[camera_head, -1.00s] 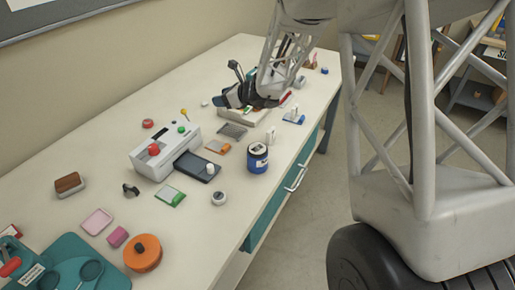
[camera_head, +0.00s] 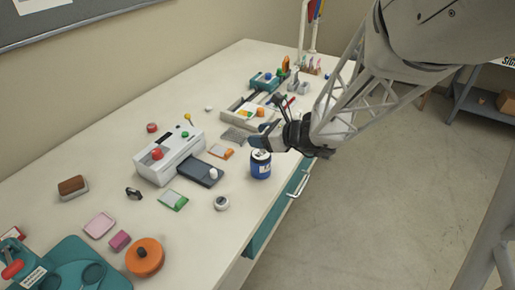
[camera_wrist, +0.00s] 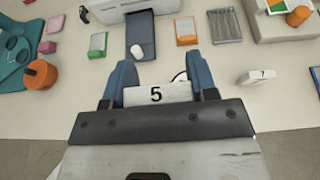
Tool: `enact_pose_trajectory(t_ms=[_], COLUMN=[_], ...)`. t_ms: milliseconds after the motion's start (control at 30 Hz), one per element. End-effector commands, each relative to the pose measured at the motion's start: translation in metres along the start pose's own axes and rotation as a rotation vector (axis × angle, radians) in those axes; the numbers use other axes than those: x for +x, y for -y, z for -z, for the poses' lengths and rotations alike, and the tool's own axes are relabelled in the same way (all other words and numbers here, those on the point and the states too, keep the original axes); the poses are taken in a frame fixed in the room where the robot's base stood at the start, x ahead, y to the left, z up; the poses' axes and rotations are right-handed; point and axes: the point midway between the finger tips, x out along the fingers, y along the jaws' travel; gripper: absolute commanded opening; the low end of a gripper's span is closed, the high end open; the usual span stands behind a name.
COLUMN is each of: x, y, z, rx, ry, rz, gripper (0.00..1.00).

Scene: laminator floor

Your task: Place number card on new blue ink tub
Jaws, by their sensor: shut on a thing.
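My gripper (camera_wrist: 160,76) is shut on a white number card (camera_wrist: 157,94) marked "5", held between its two blue fingers in the wrist view. In the head view my gripper (camera_head: 264,142) is just above the blue ink tub (camera_head: 260,170), a dark blue cylinder with a white label near the table's front edge. A pale patch shows at the tub's top under the fingers; I cannot tell whether the card touches it. In the wrist view the tub is mostly hidden behind card and gripper; a thin dark curve shows beside the card.
Another white card marked "7" (camera_wrist: 260,76) stands to the right in the wrist view. The white laminator (camera_head: 168,155) with its dark tray (camera_head: 199,170) is left of the tub. A small round white-and-grey item (camera_head: 222,203) lies in front. An orange tub (camera_head: 145,256) is farther left.

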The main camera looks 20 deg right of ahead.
Motion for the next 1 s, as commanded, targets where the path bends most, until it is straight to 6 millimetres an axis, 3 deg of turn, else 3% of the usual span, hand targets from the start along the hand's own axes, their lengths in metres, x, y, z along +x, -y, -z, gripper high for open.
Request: enact_pose_trajectory(t_ms=[200, 500, 1000], x=[-0.033, -0.061, -0.068], y=[-0.034, -0.070, -0.080], z=[0.018, 0.038, 0.044], rx=[0.004, 0.008, 0.010], ry=[0.001, 0.003, 0.003], rz=[0.008, 0.011, 0.012], gripper=[0.29, 0.29, 0.29])
